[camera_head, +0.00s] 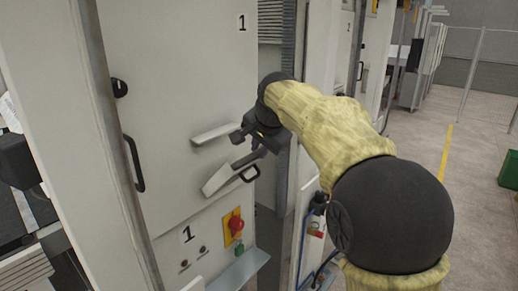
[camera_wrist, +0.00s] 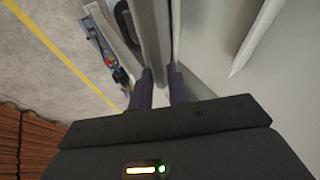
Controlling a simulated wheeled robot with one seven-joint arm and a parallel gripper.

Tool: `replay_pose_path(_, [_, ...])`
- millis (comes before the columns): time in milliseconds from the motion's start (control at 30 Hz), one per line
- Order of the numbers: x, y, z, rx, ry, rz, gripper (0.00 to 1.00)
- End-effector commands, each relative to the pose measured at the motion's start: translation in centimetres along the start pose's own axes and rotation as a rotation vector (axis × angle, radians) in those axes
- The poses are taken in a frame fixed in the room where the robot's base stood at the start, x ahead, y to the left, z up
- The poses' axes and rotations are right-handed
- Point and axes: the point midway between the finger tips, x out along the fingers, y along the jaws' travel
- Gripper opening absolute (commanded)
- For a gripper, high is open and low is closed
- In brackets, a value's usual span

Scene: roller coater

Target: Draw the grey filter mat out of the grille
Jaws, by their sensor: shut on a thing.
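My gripper (camera_head: 262,143) is at the right part of the cabinet front, between a pale ledge (camera_head: 213,133) above and a tilted pale flap (camera_head: 222,179) with a black handle below. In the wrist view its two dark fingers (camera_wrist: 160,88) are closed on the edge of a narrow grey strip (camera_wrist: 150,40), which appears to be the filter mat seen edge-on. The flap appears to be the swung-open grille cover. In the head view the gripper hides most of the mat. How far it sits in the grille cannot be told.
The cabinet front (camera_head: 180,70) has a long black handle (camera_head: 133,163) at left. A red emergency-stop button (camera_head: 236,226) is below the flap. Open floor (camera_head: 470,170) lies farther right.

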Motion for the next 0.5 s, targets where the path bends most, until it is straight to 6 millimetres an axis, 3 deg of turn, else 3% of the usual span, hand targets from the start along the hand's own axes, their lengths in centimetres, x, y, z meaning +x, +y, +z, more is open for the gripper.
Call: replay_pose_path(500, [-1.6,0.5,-0.6,-0.001,0.0,0.003,0.0])
